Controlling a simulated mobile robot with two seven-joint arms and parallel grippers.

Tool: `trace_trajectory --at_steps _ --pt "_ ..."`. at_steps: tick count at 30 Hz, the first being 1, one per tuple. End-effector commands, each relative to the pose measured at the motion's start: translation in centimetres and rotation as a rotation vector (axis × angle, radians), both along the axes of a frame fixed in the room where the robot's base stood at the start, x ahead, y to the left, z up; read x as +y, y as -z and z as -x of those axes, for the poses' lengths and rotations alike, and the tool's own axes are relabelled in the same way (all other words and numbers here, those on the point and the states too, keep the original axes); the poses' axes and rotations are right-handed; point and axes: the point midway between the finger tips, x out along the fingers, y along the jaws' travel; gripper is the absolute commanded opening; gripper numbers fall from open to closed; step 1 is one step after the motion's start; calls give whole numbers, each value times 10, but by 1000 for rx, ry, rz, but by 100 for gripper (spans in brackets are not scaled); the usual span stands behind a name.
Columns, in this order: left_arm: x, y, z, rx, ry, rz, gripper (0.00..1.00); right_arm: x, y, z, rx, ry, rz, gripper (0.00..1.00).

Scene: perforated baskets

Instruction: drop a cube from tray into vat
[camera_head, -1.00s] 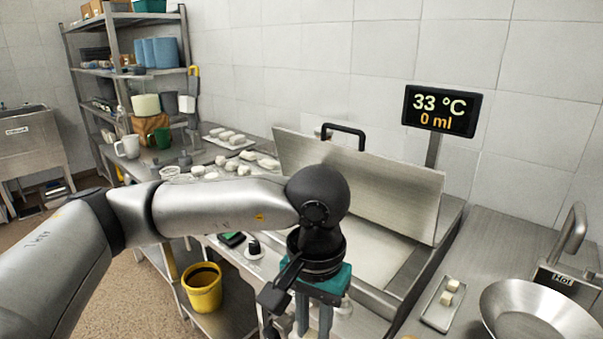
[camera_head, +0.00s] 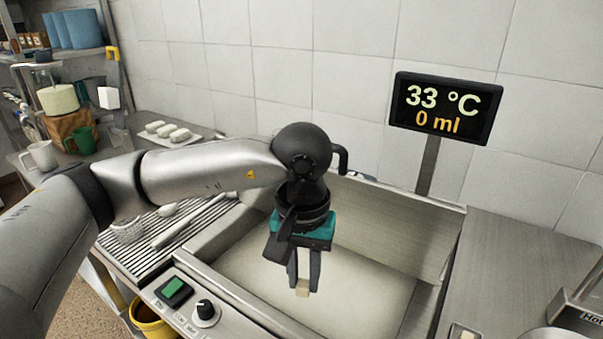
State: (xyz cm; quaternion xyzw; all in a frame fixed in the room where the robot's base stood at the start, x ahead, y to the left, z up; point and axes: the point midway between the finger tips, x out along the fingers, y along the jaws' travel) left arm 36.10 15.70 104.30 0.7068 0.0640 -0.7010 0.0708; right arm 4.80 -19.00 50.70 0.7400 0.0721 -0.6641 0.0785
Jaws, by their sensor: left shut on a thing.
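My left gripper (camera_head: 303,283) is shut on a small pale cube (camera_head: 303,289). The fingers point down and hold the cube above the open steel vat (camera_head: 438,268). The vat has a broad, pale, cream-coloured inside; how far the cube is above it is hard to tell. The small tray (camera_head: 454,336) is at the bottom edge, right of the vat, mostly cut off. One pale cube (camera_head: 467,334) shows on it. My right gripper is not in view.
A display (camera_head: 445,108) on a post behind the vat reads 33 °C and 0 ml. A control panel with a green screen (camera_head: 173,291) and black knob (camera_head: 205,309) is at front left. A yellow bucket (camera_head: 152,322) stands below. A basin edge (camera_head: 556,334) shows at lower right.

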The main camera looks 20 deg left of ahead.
Motion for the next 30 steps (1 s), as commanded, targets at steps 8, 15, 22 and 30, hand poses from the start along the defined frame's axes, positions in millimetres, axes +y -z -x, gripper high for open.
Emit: trace_trajectory --at_steps 8,15,22,30 --pt "13 -34 -43 -7 -349 15 0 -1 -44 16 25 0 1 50" --pt "30 -53 -73 -4 -645 18 0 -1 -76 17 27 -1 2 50" --pt "49 -66 -95 5 -917 12 0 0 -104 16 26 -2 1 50" --pt "65 -72 -108 15 -1126 0 0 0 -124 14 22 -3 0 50"
